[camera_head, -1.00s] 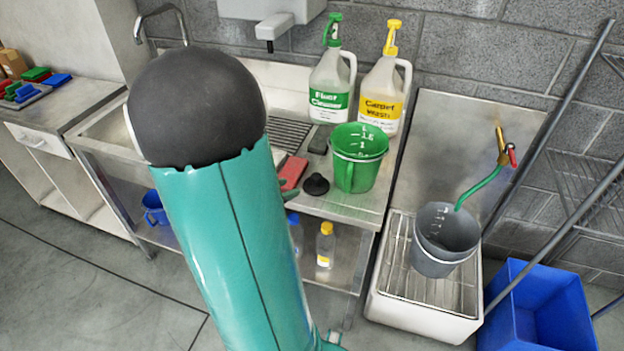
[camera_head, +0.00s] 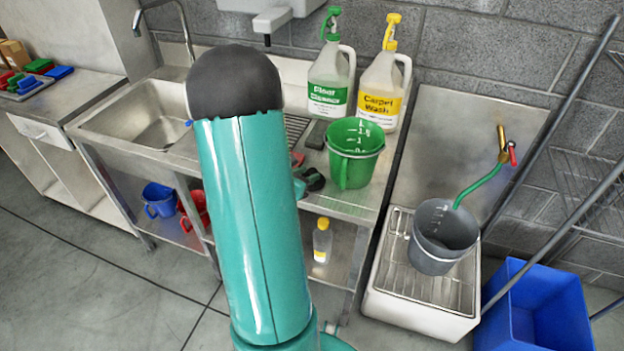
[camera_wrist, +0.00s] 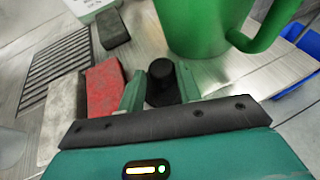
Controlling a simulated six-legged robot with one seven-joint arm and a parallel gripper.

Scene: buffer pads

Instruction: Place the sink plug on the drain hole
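The black sink plug (camera_wrist: 161,72), with a raised knob on a wider base, stands on the steel counter in the wrist view. My gripper (camera_wrist: 160,78) has its two green fingers apart, one on each side of the plug; I see no clear contact. In the head view the plug (camera_head: 314,179) shows just right of my arm, in front of the green bucket, and most of my gripper is hidden behind the arm. The sink basin (camera_head: 158,120) is at the left of the counter.
The green bucket (camera_head: 352,150) stands close behind the plug. A red block (camera_wrist: 104,88) and a dark block (camera_wrist: 112,28) lie left of the fingers. Floor cleaner (camera_head: 330,85) and carpet wash (camera_head: 381,95) jugs stand at the back. A grey bucket (camera_head: 436,245) sits at right.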

